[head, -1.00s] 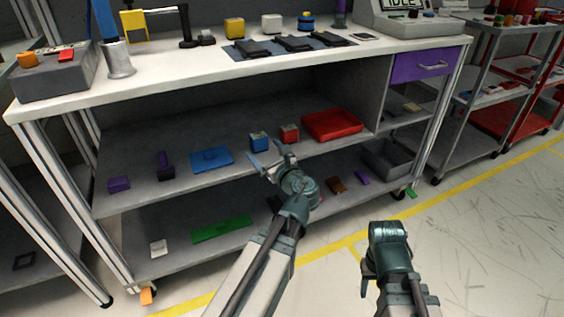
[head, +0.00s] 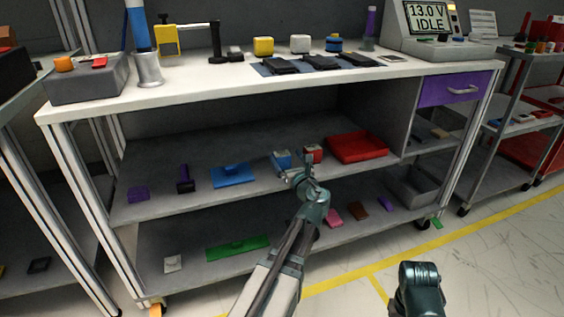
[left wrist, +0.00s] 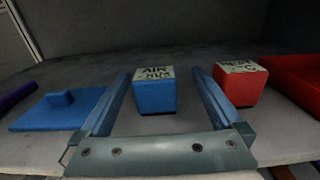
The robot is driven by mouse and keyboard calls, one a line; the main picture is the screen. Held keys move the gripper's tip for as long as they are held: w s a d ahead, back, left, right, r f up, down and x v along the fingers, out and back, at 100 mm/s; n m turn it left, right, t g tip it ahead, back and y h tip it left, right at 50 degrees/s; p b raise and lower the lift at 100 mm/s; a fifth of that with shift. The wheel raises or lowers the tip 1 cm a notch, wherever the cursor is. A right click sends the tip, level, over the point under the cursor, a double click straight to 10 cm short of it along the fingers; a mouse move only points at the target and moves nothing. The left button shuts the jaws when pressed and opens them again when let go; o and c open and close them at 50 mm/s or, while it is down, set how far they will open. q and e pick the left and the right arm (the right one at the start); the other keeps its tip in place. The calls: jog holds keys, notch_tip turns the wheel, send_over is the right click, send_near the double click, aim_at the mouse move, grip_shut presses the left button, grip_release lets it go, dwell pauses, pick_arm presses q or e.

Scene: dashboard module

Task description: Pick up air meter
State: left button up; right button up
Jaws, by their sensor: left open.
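The air meter is a blue cube (head: 281,160) with a pale lettered top, on the middle shelf of the workbench. In the left wrist view the blue cube (left wrist: 156,96) reads "AIR m/s" on its top. My left gripper (head: 299,168) is open at the front of this shelf, close to the cube. In the left wrist view its two fingers (left wrist: 158,75) frame the cube, with a gap on each side. I cannot tell how far the fingertips reach along it. My right arm shows at the lower right of the head view, but its fingers do not show.
A similar red cube (left wrist: 240,84) stands just right of the right finger. A red tray (head: 358,147) lies further right. A blue plate with a knob (left wrist: 62,108) lies to the left. The bench top (head: 200,84) overhangs the shelf.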

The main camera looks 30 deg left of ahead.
aim_at(280, 152)
pick_arm(q)
jog(key=shift+x, duration=0.85)
jog(key=x, duration=0.4)
jog(key=shift+s+a+f, duration=0.2)
jog(key=c, duration=1.5)
pick_arm(e)
jog(key=shift+f, duration=0.2)
pick_arm(q)
jog(key=shift+r, duration=0.2)
pick_arm(e)
jog(key=shift+r, duration=0.2)
